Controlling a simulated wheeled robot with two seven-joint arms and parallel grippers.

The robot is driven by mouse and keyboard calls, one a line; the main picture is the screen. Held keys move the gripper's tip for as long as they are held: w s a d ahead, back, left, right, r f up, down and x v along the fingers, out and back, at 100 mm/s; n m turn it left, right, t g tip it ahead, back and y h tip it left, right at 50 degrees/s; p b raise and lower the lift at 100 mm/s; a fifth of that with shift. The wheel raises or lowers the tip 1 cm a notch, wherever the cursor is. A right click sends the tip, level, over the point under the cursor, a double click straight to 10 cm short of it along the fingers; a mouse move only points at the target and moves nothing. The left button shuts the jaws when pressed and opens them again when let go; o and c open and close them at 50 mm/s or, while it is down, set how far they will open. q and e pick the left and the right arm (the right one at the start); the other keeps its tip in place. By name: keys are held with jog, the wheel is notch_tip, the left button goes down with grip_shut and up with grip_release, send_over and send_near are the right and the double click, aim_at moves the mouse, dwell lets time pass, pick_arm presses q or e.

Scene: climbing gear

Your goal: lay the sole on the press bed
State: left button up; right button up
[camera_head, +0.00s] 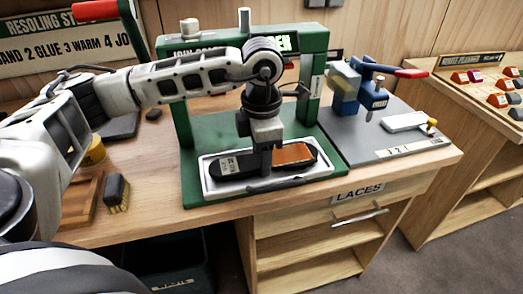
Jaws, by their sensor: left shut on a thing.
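The sole (293,154) is long and dark, with an orange patch on its right part and a pale label on its left part. It lies flat over the white-rimmed press bed (213,196) inside the green press (183,130). My left gripper (266,166) points straight down and is shut on the middle of the sole, hiding that part. I cannot tell whether the sole touches the bed or hangs just above it. My right gripper is not in view.
The green press frame stands around my left wrist. A blue clamp (345,93) and a white block (404,121) are on a grey plate to the right. A brush (116,191) and a wooden tray (80,203) are at left. The bench's front edge is close to the press.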

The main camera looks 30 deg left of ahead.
pick_arm(q)
jog(key=shift+f, duration=0.15)
jog(key=o, duration=0.8)
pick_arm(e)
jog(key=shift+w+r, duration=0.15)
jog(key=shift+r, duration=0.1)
pick_arm(q)
jog(key=shift+r, duration=0.2)
notch_tip(320, 180, up, 8)
jog(key=shift+f, duration=0.25)
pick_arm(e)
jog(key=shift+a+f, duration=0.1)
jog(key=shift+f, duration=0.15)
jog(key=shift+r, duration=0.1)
